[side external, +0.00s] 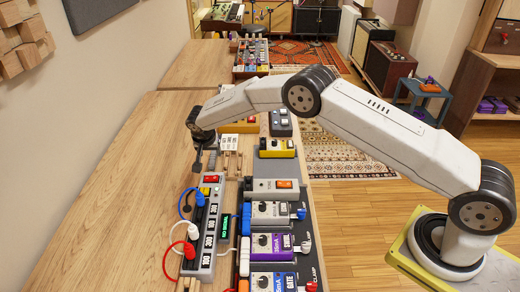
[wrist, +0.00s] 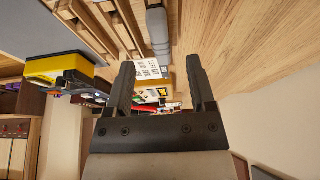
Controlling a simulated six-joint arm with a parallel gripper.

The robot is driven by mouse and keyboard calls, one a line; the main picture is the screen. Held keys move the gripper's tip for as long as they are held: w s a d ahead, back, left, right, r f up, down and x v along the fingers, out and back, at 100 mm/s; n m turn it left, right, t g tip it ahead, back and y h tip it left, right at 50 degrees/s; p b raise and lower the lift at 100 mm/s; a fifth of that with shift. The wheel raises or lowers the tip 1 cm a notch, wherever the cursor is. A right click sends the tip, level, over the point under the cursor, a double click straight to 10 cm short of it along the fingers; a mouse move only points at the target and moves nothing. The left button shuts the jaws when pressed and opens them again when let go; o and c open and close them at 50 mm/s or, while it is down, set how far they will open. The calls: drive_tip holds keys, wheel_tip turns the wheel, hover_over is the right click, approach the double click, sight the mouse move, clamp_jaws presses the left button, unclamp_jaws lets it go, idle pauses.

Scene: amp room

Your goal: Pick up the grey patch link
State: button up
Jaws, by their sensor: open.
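My gripper (side external: 198,162) hangs above the wooden bench, just left of a small slotted wooden rack (side external: 232,166). In the wrist view my gripper (wrist: 160,62) is open, with nothing between its two dark fingers. A long grey ribbed piece (wrist: 158,34), which looks like the grey patch link, shows beyond the fingertips, next to the rack's slats (wrist: 112,25). It is apart from both fingers. In the side view I cannot single it out near the dark fingers.
A white printed card (side external: 228,142) stands by the rack. A yellow pedal (side external: 277,148) and several other pedals line the right side. A power strip (side external: 207,232) with red, blue and white plugs lies in front. The bench's left side (side external: 110,220) is mostly clear.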

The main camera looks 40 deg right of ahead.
sight(212, 159)
drive_tip(key=shift+x, duration=2.45)
clamp_jaws()
